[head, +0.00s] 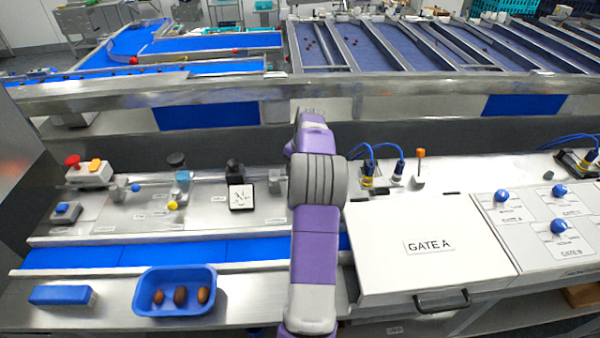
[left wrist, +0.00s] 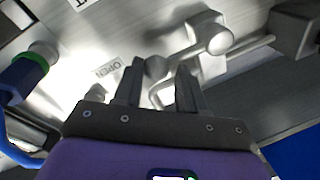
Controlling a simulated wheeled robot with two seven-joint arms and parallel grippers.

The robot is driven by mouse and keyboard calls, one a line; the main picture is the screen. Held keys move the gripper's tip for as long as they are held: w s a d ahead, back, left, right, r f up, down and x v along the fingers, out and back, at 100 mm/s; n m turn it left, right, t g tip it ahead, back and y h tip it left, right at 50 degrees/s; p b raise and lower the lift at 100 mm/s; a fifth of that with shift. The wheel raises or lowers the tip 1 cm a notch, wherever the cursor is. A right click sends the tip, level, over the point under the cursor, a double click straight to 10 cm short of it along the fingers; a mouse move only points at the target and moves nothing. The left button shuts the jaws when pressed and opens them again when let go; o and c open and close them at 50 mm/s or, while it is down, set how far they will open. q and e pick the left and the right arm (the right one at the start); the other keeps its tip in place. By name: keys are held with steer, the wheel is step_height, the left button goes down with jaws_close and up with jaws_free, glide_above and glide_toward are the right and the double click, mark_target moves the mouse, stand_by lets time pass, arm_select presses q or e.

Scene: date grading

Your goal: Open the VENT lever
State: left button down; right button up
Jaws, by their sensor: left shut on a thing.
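In the left wrist view my left gripper (left wrist: 160,72) is shut on the grey round knob (left wrist: 155,68) of the VENT lever, with a finger on each side of it. The lever's pale metal hub (left wrist: 212,38) stands just beyond, up and to the right. An OPEN label (left wrist: 107,68) lies on the panel to the left of the fingers. In the head view my purple left arm reaches up the middle and hides the lever and the fingers. My right gripper is in neither view.
A blue connector with a green ring (left wrist: 38,55) and its cable stand close to the left of the gripper. In the head view the GATE A cover (head: 400,270) is right of the arm. A blue tray (head: 145,300) holding dates stands at the front left.

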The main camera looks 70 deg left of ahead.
arm_select(q)
steer(key=shift+s+f, duration=0.1)
steer(key=shift+s, duration=0.4)
steer(key=c, duration=1)
jaws_free()
steer(key=shift+c, duration=0.2)
steer(key=o, duration=0.5)
steer(key=shift+s, duration=0.2)
steer(key=shift+w+r, duration=0.2)
steer(key=shift+w, duration=0.2)
steer(key=r, duration=0.5)
steer(key=d+r, duration=0.1)
steer(key=r, duration=0.1)
steer(key=shift+w+r, duration=0.15)
steer(key=shift+w, duration=0.15)
